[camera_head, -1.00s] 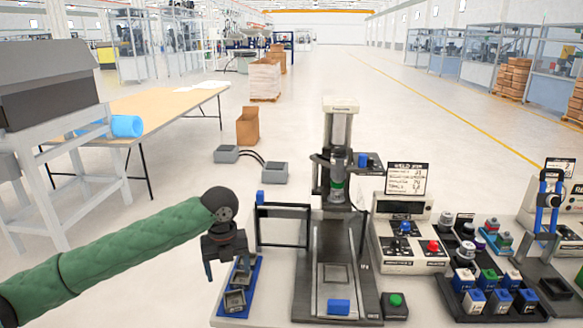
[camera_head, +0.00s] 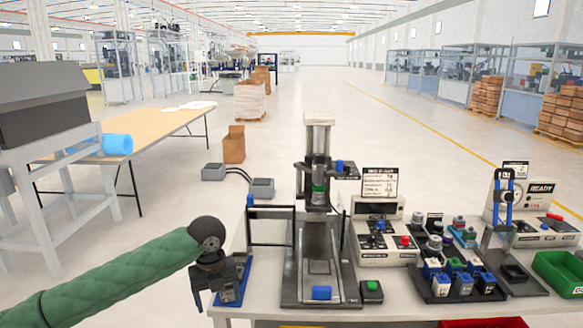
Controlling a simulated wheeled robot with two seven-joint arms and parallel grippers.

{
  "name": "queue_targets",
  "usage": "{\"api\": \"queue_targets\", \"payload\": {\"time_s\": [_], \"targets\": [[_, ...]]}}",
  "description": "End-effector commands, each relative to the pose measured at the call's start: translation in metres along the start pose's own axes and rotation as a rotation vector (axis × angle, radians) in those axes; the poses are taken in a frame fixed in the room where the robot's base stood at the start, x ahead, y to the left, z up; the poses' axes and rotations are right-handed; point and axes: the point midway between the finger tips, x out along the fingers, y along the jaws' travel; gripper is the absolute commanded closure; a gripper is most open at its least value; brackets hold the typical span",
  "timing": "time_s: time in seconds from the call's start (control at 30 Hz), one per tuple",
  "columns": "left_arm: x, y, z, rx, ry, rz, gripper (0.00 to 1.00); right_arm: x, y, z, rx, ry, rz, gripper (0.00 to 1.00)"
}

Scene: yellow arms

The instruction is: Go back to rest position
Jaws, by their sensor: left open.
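My left gripper (camera_head: 213,297) hangs at the end of my green-sleeved left arm, at the left front corner of the workbench. Its fingers point down, are apart and hold nothing that I can see. It is in front of a blue tray (camera_head: 245,280) and hides part of it, with whatever lies there. My right gripper is not in view.
A press station (camera_head: 318,225) stands right of my left gripper on the workbench (camera_head: 270,311). A control box (camera_head: 378,240), a dark tray (camera_head: 430,290) of blocks, a READY gauge unit (camera_head: 538,215) and a green bin (camera_head: 560,275) stand further right.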

Motion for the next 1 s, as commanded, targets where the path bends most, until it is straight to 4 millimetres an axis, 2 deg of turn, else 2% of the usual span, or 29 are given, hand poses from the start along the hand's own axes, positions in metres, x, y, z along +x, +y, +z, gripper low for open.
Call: {"api": "queue_targets", "payload": {"time_s": [0.17, 0.37, 0.7, 1.0], "targets": [[0.018, -0.009, -0.004, -0.059, 0.004, -0.028, 0.24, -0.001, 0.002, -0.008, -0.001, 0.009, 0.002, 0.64], [0.045, -0.023, -0.01, -0.157, 0.012, -0.071, 0.24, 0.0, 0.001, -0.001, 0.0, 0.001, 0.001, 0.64], [0.126, -0.053, -0.032, -0.481, 0.056, -0.185, 0.24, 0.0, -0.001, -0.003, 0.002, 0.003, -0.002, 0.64], [0.204, -0.064, -0.058, -0.822, 0.114, -0.265, 0.24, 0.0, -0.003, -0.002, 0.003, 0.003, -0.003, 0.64]]}}
